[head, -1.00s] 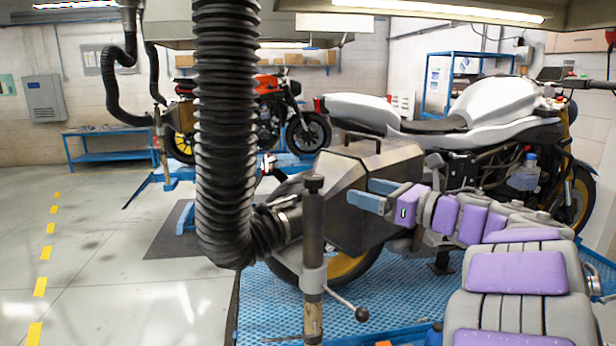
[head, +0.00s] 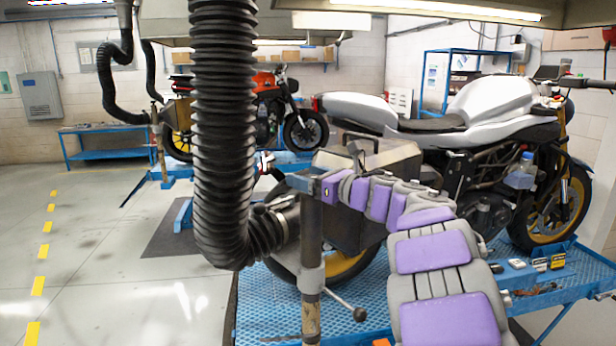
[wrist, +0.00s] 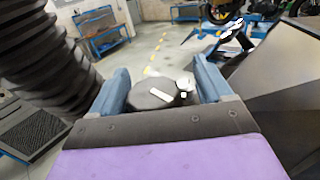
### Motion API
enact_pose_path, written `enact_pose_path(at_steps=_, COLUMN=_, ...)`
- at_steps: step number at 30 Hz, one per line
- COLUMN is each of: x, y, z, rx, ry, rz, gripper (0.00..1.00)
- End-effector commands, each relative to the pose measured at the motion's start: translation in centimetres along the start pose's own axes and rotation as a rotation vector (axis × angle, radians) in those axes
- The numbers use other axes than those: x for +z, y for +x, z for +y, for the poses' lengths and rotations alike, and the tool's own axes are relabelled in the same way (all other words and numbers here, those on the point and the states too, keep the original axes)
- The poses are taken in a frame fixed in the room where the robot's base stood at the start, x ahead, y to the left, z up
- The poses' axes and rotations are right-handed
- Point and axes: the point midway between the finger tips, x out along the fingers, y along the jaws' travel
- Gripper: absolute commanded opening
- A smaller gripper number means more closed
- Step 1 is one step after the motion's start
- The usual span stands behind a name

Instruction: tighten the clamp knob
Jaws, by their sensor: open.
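The clamp knob (wrist: 146,98) shows in the wrist view as a dark round cap with a white bar mark on top. It lies between the two blue fingers of my gripper (wrist: 163,78), with a gap on the right side; contact on the left is unclear. In the head view my gripper (head: 302,183) is at the top of the upright clamp post (head: 311,235), and its fingers hide the knob there. My gripper is open. A side lever with a dark ball end (head: 360,314) sticks out low on the post.
A white motorcycle (head: 490,105) stands on the blue lift platform (head: 285,315). Open floor (head: 110,260) lies left.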

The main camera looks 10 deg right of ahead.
Motion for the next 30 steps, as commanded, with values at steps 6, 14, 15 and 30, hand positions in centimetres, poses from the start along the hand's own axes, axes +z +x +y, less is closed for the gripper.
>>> enact_pose_path(at_steps=6, x=0.04, y=0.27, z=0.14, rx=0.001, ry=-0.001, rz=0.000, gripper=0.79)
enact_pose_path(at_steps=14, x=0.03, y=0.11, z=-0.05, rx=0.001, ry=0.000, rz=-0.001, gripper=0.62)
enact_pose_path(at_steps=15, x=0.03, y=0.09, z=-0.07, rx=0.001, ry=0.000, rz=-0.001, gripper=0.58)
enact_pose_path(at_steps=30, x=-0.08, y=0.13, z=-0.03, rx=-0.009, ry=0.000, rz=-0.001, gripper=0.28)
